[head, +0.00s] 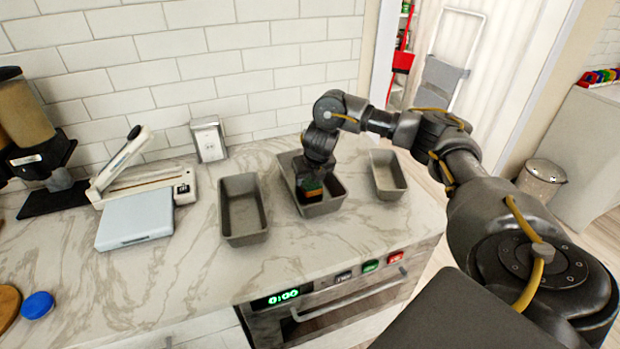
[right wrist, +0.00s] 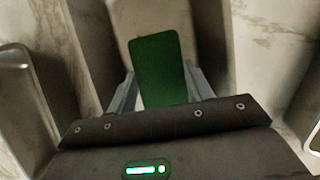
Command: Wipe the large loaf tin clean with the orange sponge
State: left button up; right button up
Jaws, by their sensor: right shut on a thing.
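Three grey loaf tins stand in a row on the marble counter. The middle one, which looks the largest, is the large loaf tin (head: 322,209). My right gripper (head: 311,176) reaches down into it from above and is shut on the orange sponge (head: 313,194), which has a green top side. The sponge is low inside the tin; whether it touches the bottom is hard to tell. In the right wrist view the sponge's green face (right wrist: 160,70) sits between the two fingers, with tin walls around it. My left gripper is not in view.
Smaller tins stand close by, the left tin (head: 243,229) and the right tin (head: 388,178). A pale-blue-topped scale (head: 136,217) and a white sealer-like device (head: 150,181) are farther left. The counter's front left is mostly clear, and the oven front (head: 340,300) lies below the edge.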

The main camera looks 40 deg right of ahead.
jog(key=shift+f+b, duration=0.3)
jog(key=shift+f, duration=0.25)
jog(key=shift+w, duration=0.1)
jog(key=shift+w+b, duration=0.35)
jog(key=shift+w, duration=0.6)
jog(key=shift+w+b, duration=0.5)
jog(key=shift+w, duration=0.55)
jog(key=shift+s, duration=0.1)
